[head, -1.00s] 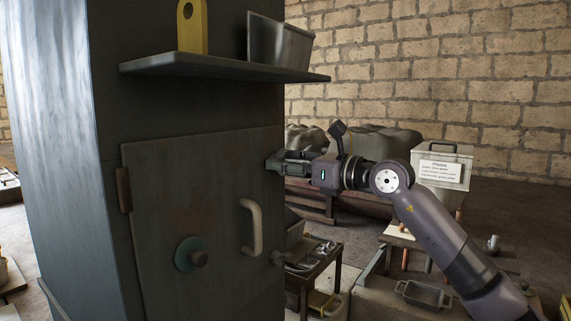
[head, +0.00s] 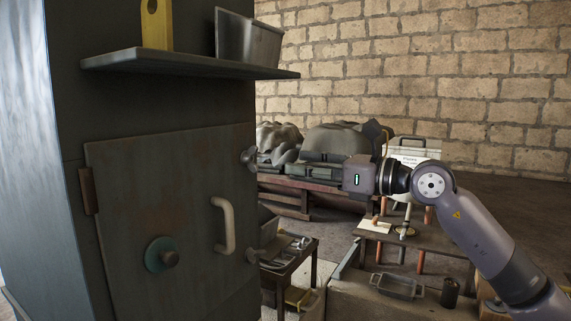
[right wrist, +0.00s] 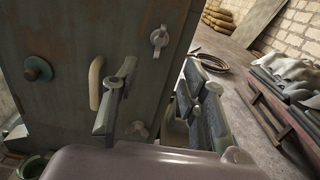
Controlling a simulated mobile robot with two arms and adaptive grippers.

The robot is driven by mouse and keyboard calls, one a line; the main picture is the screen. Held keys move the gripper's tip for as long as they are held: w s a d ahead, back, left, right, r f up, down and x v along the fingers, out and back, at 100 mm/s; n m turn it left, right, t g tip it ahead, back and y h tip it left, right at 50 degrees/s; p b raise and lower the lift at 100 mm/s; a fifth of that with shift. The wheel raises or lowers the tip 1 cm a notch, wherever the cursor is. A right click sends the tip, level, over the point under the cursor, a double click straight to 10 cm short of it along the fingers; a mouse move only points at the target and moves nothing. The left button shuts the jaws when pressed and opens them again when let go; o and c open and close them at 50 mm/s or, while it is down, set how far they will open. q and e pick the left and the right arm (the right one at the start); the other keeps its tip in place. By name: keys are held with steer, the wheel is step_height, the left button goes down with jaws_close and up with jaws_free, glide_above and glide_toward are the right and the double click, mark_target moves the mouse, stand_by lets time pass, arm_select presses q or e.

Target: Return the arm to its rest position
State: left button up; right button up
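My right arm comes in from the right in the head view. Its gripper (head: 300,170) points left toward the cabinet and is apart from the door. In the right wrist view its two fingers (right wrist: 160,105) stand well apart with nothing between them, so it is open. The grey metal cabinet door (head: 180,215) looks closed. It has a pale curved handle (head: 225,225), a round teal knob (head: 161,254), an upper latch (head: 248,158) and a lower latch (head: 253,256) at its right edge. My left gripper is not in view.
A shelf (head: 190,64) on the cabinet carries a metal bin (head: 248,38) and a yellow part (head: 157,24). Covered heaps (head: 335,138) lie behind my gripper. A small tool table (head: 290,258), a metal tray (head: 397,285) and a low table (head: 440,245) stand below the arm.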

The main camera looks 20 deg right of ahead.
steer(key=shift+s+d, duration=0.2)
steer(key=shift+s, duration=0.1)
